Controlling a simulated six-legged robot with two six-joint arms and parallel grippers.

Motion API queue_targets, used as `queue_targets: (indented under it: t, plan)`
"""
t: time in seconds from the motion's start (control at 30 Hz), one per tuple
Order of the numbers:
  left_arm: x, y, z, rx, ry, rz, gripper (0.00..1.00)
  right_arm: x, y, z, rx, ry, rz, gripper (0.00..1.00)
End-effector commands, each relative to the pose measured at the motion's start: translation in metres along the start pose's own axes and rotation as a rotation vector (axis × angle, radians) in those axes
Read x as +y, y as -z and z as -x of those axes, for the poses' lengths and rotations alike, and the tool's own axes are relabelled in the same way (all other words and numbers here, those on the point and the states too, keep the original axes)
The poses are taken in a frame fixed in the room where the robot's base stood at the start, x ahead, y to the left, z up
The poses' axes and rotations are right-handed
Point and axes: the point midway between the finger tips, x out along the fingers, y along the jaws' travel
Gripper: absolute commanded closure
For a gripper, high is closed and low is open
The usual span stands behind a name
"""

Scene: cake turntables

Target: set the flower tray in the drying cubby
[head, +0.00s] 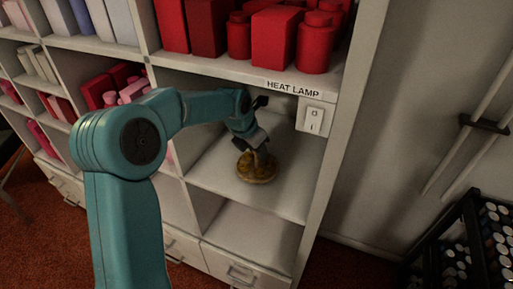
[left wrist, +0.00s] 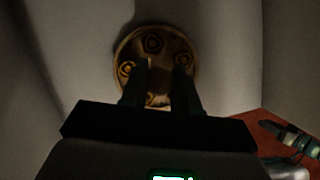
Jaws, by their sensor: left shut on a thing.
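The flower tray (head: 256,168) is a round, golden-brown dish. It is inside the cubby (head: 291,190) under the "HEAT LAMP" label, low over the white floor. I cannot tell whether it rests on the floor or hangs just above it. My left gripper (head: 261,150) reaches in from the left and is shut on the tray from above. In the left wrist view the tray (left wrist: 153,42) shows dark ringed flower shapes, and the two fingers of my left gripper (left wrist: 161,72) overlap its near part. My right gripper is not in view.
A heat lamp switch (head: 313,118) is on the cubby's right side. Red canisters and boxes (head: 273,38) fill the shelf above. Pink and red items (head: 116,88) stand in the cubby to the left. A dark rack of bottles (head: 480,240) stands at lower right.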

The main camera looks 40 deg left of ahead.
Motion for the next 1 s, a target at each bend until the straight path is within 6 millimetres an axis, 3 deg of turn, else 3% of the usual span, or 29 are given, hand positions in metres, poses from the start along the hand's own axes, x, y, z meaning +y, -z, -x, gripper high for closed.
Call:
queue_targets:
  t: [0.07,0.1,0.17,0.43,0.6,1.0]
  plan:
    - [0.0,0.001,-0.004,0.0,0.0,0.0,1.0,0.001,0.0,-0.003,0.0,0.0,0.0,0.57]
    - [0.0,0.001,-0.003,0.0,0.0,0.0,0.6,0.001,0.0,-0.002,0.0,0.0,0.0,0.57]
    - [0.0,0.0,-0.003,0.0,0.0,0.0,0.45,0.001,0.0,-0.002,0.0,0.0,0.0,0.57]
    - [0.001,0.0,-0.002,0.001,0.0,-0.001,0.45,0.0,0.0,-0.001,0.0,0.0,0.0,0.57]
    - [0.002,-0.001,0.014,-0.003,-0.002,-0.001,0.45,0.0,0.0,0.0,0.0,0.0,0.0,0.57]
    - [0.001,0.087,0.047,0.0,-0.001,0.003,0.45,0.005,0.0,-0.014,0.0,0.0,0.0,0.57]
